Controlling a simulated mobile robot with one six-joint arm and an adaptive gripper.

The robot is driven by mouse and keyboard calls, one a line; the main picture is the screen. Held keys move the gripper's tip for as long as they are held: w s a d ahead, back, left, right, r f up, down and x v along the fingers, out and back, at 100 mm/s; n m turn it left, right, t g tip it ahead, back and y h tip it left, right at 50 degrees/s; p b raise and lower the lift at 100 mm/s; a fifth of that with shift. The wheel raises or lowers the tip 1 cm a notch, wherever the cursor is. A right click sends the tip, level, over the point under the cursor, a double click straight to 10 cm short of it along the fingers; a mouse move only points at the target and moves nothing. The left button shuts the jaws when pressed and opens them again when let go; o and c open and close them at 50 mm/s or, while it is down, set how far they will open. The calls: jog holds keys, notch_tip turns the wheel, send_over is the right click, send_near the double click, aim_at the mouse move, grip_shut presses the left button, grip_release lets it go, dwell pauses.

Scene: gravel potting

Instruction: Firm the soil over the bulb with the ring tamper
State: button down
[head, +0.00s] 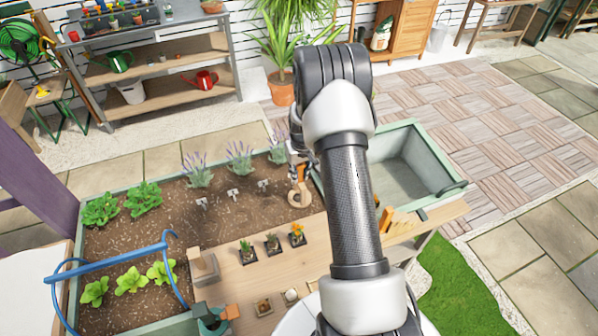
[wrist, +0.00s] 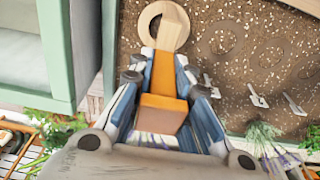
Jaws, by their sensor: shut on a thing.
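The ring tamper (head: 299,198) is a pale wooden ring on a wooden handle with an orange-brown grip. My gripper (head: 298,168) is shut on its handle, which the wrist view shows between the fingers (wrist: 163,70). The ring (wrist: 150,22) hangs over the soil (wrist: 270,30) at the right end of the planter bed; I cannot tell if it touches. Faint ring-shaped marks (wrist: 220,37) show in the soil beside it. No bulb is visible in the soil.
Lavender plants (head: 240,157) and small white markers (head: 234,194) stand left of the tamper. Potted sprouts (head: 272,243) and a wooden block tool (head: 203,266) sit on the front plank (head: 330,232). An empty green-rimmed trough (head: 440,165) adjoins the bed at right.

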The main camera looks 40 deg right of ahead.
jog(key=shift+s, duration=0.1)
dwell(0.4)
jog(key=shift+r+p, duration=2.95)
jog(key=shift+r, duration=2.05)
jog(key=shift+f, duration=0.1)
jog(key=s+a+r+n+b, duration=0.1)
jog(key=s+a, duration=0.3)
jog(key=a, duration=0.8)
jog(key=s+a+r+n+b, duration=0.2)
jog(key=s+a, duration=0.3)
jog(key=a, duration=0.8)
jog(key=shift+a+r+b, duration=0.2)
jog(key=shift+r+b, duration=0.2)
jog(key=shift+b, duration=0.5)
jog(key=shift+s, duration=0.1)
